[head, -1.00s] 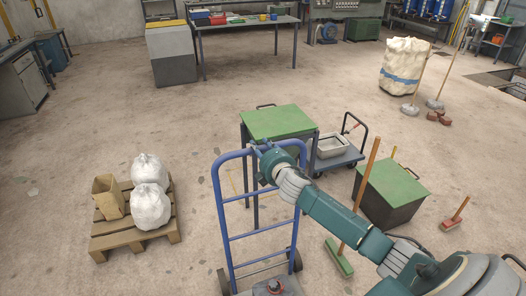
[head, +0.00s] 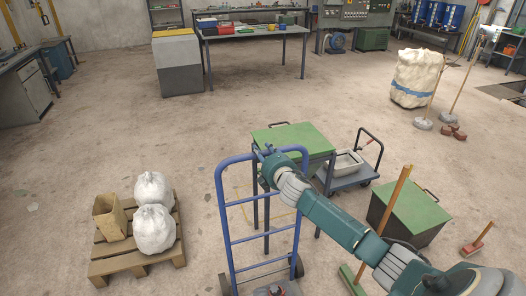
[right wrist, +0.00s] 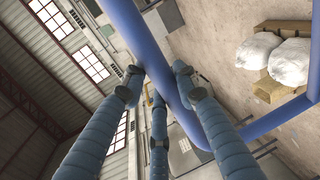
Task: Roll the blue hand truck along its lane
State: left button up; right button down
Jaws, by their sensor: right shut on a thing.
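The blue hand truck (head: 224,215) stands upright in the lower middle of the head view, its tube frame rising toward me. Its lower end, with dark wheels and a load that shows only partly, is cut off by the bottom edge. In the right wrist view, the fingers of the gripper (right wrist: 157,85) close around the blue tube (right wrist: 125,22). I cannot make out lane markings clearly. My left gripper is not in view.
A pallet (head: 110,266) with white sacks and a carton lies left of the truck. A green-topped table (head: 290,138) stands just beyond it, beside a grey cart (head: 350,178). A green-lidded bin (head: 411,207) and a broom (head: 389,208) are right. Floor farther ahead is open.

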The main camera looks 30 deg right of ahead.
jog(key=shift+d+r, duration=0.1)
jog(key=shift+r, duration=0.05)
jog(key=c, duration=1.6)
grip_release()
jog(key=shift+o, duration=1.2)
jog(key=shift+w, duration=0.15)
jog(key=shift+w+f, duration=0.15)
jog(key=shift+f, duration=0.05)
jog(key=shift+s+r, duration=0.1)
jog(key=shift+s, duration=0.55)
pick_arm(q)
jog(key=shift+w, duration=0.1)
pick_arm(e)
jog(key=v, duration=1)
jog(key=shift+s+a, duration=0.25)
jog(key=shift+s, duration=0.05)
